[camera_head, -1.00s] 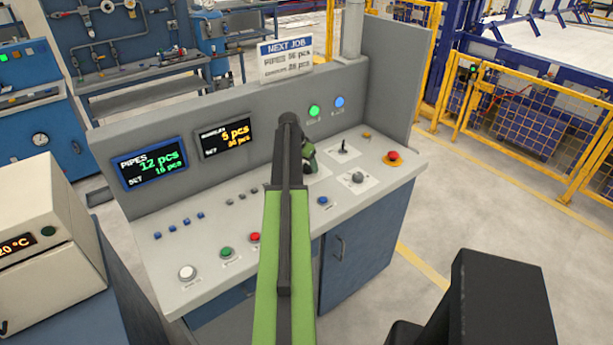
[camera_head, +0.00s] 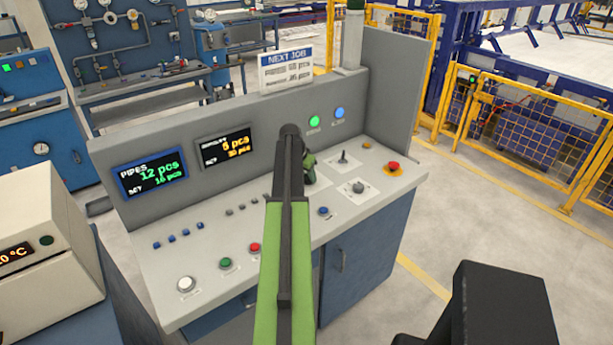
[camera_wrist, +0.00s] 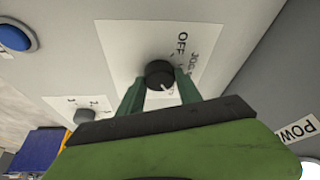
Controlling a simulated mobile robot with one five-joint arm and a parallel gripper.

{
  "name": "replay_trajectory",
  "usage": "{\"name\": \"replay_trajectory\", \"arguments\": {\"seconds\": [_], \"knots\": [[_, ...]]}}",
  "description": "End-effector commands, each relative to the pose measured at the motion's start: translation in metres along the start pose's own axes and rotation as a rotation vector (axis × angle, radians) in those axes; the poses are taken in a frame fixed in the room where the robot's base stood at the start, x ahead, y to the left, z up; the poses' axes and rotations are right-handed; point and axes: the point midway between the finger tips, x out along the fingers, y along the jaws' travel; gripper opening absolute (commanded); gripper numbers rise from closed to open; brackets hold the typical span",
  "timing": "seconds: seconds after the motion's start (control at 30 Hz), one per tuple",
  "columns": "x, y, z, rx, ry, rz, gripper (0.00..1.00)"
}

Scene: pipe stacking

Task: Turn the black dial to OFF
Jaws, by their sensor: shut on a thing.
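The black dial (camera_wrist: 160,74) sits on a white label plate (camera_wrist: 120,50) in the wrist view. The word OFF is printed above and to the right of it, with another, partly legible word beside that. A white mark on the dial points to the lower right in that view, away from OFF. My gripper (camera_wrist: 160,88) has its green fingers on either side of the dial and is shut on it. In the head view my gripper (camera_head: 308,167) is at the panel, partly behind my arm, and the dial is hidden.
Right of my gripper are a small lever (camera_head: 343,157), a grey knob (camera_head: 358,187) and a red button (camera_head: 393,166). A upright display wall (camera_head: 240,125) stands behind.

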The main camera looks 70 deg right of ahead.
Motion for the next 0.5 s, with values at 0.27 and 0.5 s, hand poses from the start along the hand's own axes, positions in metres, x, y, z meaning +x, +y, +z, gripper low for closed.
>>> {"name": "replay_trajectory", "arguments": {"seconds": [0.27,0.5], "knots": [[-0.0002,0.0010,-0.0001,-0.112,0.002,-0.050,0.01],[-0.0001,0.0021,-0.0003,-0.304,0.002,-0.130,0.01]]}}
